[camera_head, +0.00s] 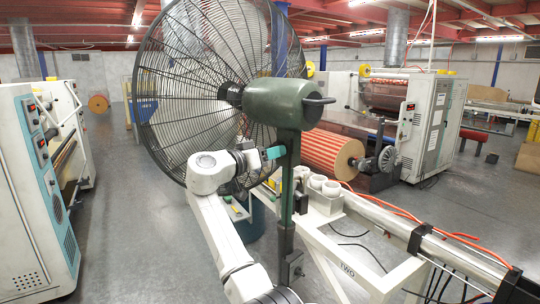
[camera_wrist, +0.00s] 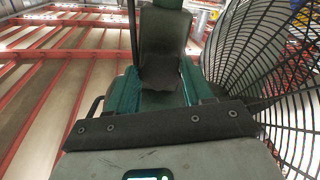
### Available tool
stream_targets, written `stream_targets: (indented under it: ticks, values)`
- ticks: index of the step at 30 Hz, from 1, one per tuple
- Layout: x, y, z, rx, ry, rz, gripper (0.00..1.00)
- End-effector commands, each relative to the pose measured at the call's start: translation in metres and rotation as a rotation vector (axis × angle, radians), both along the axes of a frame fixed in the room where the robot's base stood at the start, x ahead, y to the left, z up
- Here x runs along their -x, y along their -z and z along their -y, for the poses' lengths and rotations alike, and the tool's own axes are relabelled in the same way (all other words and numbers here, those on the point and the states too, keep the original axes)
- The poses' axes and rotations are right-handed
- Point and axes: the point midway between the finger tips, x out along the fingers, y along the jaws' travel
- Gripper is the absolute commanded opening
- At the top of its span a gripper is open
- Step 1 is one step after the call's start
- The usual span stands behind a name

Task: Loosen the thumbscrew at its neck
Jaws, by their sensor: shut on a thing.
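A large pedestal fan has a round black wire cage (camera_head: 205,85), a dark green motor housing (camera_head: 285,102) and a green post (camera_head: 286,205). My gripper (camera_head: 277,152) reaches the fan's neck from the left, just below the housing. In the wrist view the gripper's teal fingers (camera_wrist: 160,92) stand either side of a dark knob-like piece (camera_wrist: 160,72), which I take to be the thumbscrew. The gripper is shut on it. In the head view the thumbscrew is hidden behind the fingers. The fan's cage also fills the right side of the wrist view (camera_wrist: 285,80).
A white frame (camera_head: 345,265) with a long metal roller (camera_head: 395,228) and orange hoses stands right of the post. An orange-striped roll (camera_head: 325,150) lies behind it. A machine cabinet (camera_head: 35,190) stands at left. Grey floor (camera_head: 130,210) is open between cabinet and fan.

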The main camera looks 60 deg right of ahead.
Motion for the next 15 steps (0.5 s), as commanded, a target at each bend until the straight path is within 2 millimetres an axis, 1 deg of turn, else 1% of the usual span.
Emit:
stream_targets:
  ticks: [15]
  values:
    - [-0.0008, -0.0035, -0.0003, -0.162, -0.003, -0.463, 0.2]
